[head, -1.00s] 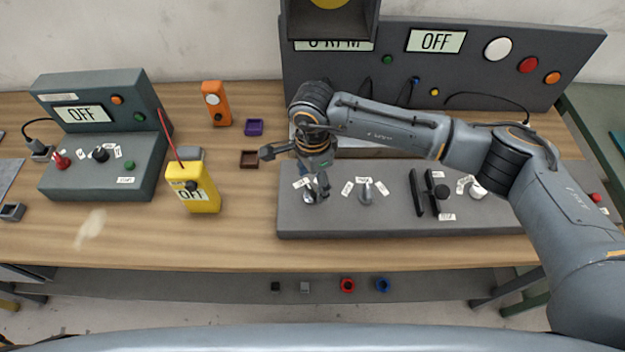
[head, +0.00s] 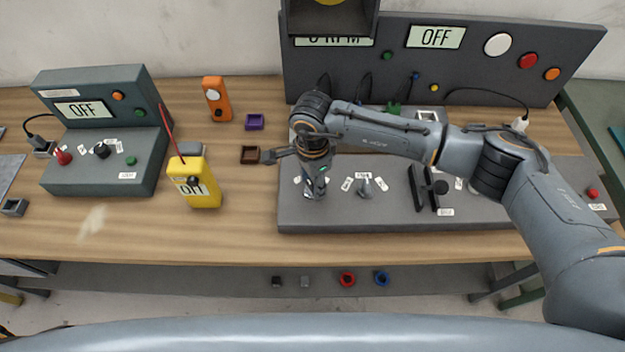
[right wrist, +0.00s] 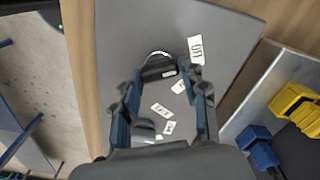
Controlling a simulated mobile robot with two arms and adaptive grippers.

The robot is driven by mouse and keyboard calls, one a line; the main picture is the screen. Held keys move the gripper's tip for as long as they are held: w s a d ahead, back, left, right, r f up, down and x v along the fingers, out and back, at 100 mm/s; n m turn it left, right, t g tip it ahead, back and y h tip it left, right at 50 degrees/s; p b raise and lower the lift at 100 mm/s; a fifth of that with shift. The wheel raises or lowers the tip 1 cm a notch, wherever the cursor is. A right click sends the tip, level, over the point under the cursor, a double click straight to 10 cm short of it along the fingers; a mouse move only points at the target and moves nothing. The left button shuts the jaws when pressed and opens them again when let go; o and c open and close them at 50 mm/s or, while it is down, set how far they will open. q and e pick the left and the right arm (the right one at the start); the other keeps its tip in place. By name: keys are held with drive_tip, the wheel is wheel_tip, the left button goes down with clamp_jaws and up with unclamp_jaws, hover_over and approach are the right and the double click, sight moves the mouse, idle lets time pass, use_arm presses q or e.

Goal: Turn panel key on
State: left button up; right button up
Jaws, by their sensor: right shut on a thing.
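The grey panel (head: 400,213) lies flat on the bench, with a tall upright part behind it whose display (head: 436,37) reads OFF. My right gripper (head: 315,187) is over the left end of the flat panel, pointing down. It is shut on the panel key, which it mostly hides in the head view. In the right wrist view, a dark piece with a silvery rim, the panel key (right wrist: 158,66), shows by the fingertips (right wrist: 162,92), near a label reading OFF. The key's exact angle cannot be told. My left gripper is not in view.
A grey knob (head: 365,187) and a black lever (head: 418,188) stand to the right on the panel. A yellow meter (head: 197,185), brown tray (head: 250,155), purple tray (head: 255,122) and green control box (head: 150,165) are to the left. The bench front (head: 240,245) is clear.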

drive_tip(key=shift+f+m+b, duration=0.2)
drive_tip(key=shift+m+b, duration=0.5)
drive_tip(key=shift+b, duration=0.3)
drive_tip(key=m+b, duration=0.7)
drive_tip(key=shift+b, duration=0.4)
drive_tip(key=shift+s+r+m+b, duration=0.15)
drive_tip(key=shift+m+b, duration=1.5)
drive_tip(key=shift+m, duration=0.15)
drive_tip(key=o, duration=1.1)
drive_tip(key=shift+o, duration=0.2)
drive_tip(key=shift+r, duration=0.1)
